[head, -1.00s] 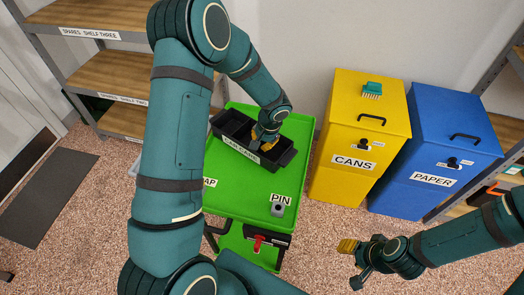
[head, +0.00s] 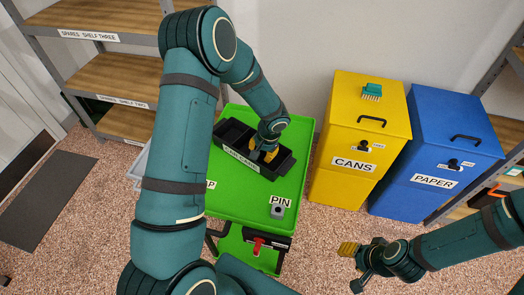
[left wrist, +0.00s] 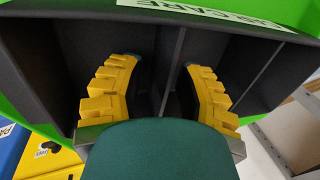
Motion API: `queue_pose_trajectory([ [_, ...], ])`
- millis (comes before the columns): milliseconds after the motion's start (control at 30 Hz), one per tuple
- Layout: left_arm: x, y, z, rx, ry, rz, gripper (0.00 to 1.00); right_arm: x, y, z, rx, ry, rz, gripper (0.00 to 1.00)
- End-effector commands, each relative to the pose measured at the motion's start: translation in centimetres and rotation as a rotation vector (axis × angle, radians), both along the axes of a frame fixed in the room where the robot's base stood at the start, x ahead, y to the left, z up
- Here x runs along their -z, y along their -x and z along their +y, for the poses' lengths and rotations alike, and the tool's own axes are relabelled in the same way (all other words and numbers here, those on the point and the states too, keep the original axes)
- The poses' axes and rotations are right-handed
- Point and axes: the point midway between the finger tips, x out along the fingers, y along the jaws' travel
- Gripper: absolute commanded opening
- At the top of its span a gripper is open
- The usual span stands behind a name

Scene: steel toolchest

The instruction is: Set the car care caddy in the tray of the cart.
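The car care caddy (head: 283,163) is a dark open box with compartments and a white CAR CARE label. It is over the green tray (head: 240,200) of the cart; I cannot tell whether its base touches the tray. My left gripper (head: 264,155) reaches down into the caddy. My left arm hides part of the tray's left side. My right gripper (head: 348,248) is off to the right, away from the cart, seemingly empty; its finger opening is unclear.
A small grey part (head: 278,212) sits by the PIN label on the near tray. A yellow CANS bin (head: 335,185) with a green brush (head: 371,92) on top and a blue PAPER bin (head: 430,205) stand right of the cart. Shelves (head: 115,75) stand at the left.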

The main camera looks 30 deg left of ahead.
Motion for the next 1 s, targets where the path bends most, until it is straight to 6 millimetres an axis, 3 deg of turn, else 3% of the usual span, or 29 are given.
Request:
queue_pose_trajectory([
  [233, -0.8, 0.0, -0.1, 0.0, 0.0, -0.002, 0.34, -0.5, 0.1, 0.0, -0.001, 0.0, 0.002, 0.47],
  [700, -9.6, 0.3, -2.2, 0.0, 0.0, -0.002, 0.34, -2.4, 0.4, 0.1, -0.002, -0.003, 0.011, 0.47],
  [1000, -11.9, 0.4, -2.8, 0.0, 0.0, 0.0, 0.34, -2.8, 0.5, 0.1, -0.003, -0.003, 0.014, 0.47],
])
